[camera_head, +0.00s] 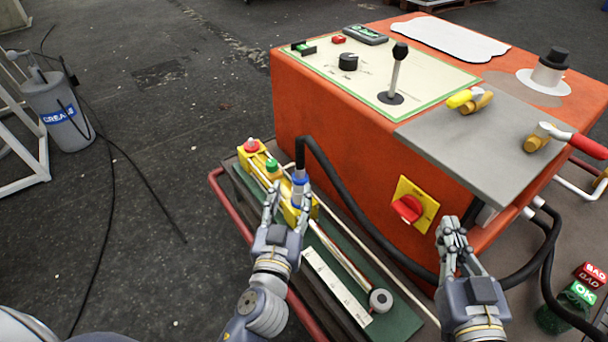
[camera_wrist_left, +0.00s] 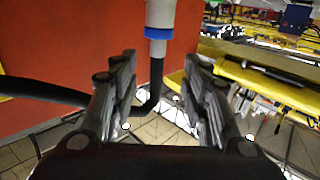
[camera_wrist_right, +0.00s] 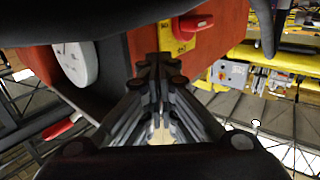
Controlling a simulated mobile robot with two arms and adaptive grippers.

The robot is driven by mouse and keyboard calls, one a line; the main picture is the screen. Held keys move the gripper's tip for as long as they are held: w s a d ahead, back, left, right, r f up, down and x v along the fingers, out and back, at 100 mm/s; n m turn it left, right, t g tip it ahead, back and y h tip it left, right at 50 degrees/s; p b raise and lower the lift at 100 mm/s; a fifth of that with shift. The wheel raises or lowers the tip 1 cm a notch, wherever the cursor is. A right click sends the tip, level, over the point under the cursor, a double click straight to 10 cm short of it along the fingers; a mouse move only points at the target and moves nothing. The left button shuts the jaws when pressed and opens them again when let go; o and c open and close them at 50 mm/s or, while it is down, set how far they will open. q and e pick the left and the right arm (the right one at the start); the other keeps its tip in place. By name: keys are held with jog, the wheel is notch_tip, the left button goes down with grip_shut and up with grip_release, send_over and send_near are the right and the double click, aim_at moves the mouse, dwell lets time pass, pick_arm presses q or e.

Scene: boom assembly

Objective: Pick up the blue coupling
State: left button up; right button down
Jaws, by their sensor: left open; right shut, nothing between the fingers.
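The blue coupling (camera_head: 299,178) is a pale grey sleeve with a blue band on the end of a black hose. It stands roughly upright beside the yellow control box (camera_head: 254,160). My left gripper (camera_head: 287,196) is open, with its fingers close to the coupling. In the left wrist view the coupling (camera_wrist_left: 158,32) shows at the top centre, in line with the gap between the fingertips, and black hose runs from it. Contact cannot be told. My right gripper (camera_head: 452,228) is shut and empty in front of the orange cabinet.
The orange cabinet (camera_head: 330,118) fills the right, with a joystick (camera_head: 396,75) on top and a red rotary switch (camera_head: 407,208) on its front. The black hose (camera_head: 352,218) arches along its front. A green board (camera_head: 402,322) lies below. OK and BAD blocks (camera_head: 582,292) sit at far right.

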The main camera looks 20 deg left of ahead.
aim_at(299, 172)
pick_arm(q)
jog(key=w, duration=0.4)
jog(key=shift+w+a, duration=0.1)
jog(key=shift+a, duration=0.2)
jog(key=shift+w+a, duration=0.1)
jog(key=shift+w, duration=2.5)
pick_arm(e)
jog(key=f, duration=0.1)
jog(key=f+g, duration=0.1)
jog(key=shift+s+d+f+g, duration=0.25)
jog(key=shift+s+f+g, duration=0.05)
jog(key=shift+f+g, duration=0.1)
pick_arm(q)
grip_shut()
